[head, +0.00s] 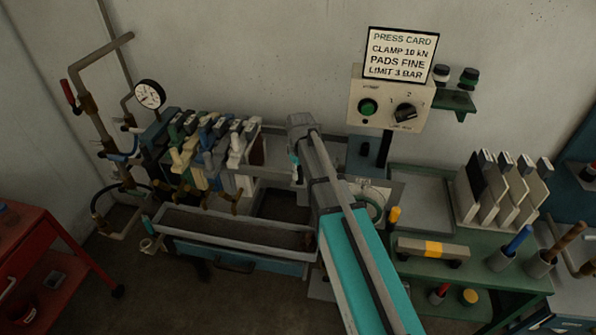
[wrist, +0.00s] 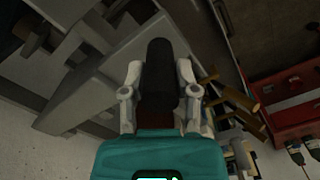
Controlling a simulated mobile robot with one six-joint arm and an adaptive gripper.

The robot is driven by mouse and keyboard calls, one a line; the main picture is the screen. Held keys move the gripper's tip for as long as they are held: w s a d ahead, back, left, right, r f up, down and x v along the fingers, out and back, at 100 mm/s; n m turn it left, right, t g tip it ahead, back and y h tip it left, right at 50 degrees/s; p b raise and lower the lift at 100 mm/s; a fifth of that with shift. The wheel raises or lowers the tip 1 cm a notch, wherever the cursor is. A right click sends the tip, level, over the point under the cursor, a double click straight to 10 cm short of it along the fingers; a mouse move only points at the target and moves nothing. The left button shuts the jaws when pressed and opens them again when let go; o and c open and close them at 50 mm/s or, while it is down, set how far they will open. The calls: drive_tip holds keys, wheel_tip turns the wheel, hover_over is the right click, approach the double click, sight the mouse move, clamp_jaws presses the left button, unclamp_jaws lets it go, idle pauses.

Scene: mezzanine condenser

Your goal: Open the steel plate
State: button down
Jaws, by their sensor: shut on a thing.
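My gripper (wrist: 159,72) shows in the wrist view with its two pale fingers on either side of a dark, rounded handle (wrist: 158,62). It is shut on this handle. Grey metal (wrist: 95,85) lies behind and left of the handle; I cannot tell whether it is the steel plate the handle belongs to. In the head view my arm covers most of the gripper and whatever it holds, at the right end of the plate press. The press carries a row of upright plates (head: 207,150) in cream, blue, green and grey with dark blocks on top.
A long grey trough (head: 235,228) runs along the press front. A pressure gauge (head: 150,94) and pipes stand at left, above a red cart (head: 38,245). A control box (head: 390,100) and green bench (head: 480,265) with spare plates (head: 503,190) stand at right.

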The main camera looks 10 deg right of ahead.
drive_tip(key=shift+c, duration=1.9)
unclamp_jaws()
drive_tip(key=shift+s+r, duration=0.1)
drive_tip(key=shift+s, duration=0.05)
drive_tip(key=s+d+m, duration=0.4)
drive_tip(key=s, duration=0.4)
drive_tip(key=s+d+m, duration=0.3)
drive_tip(key=s, duration=0.5)
drive_tip(key=s+f+b, duration=0.3)
drive_tip(key=f+b, duration=0.8)
drive_tip(key=shift+d+f+m, duration=0.15)
drive_tip(key=shift+d+m, duration=0.1)
drive_tip(key=shift+m, duration=0.05)
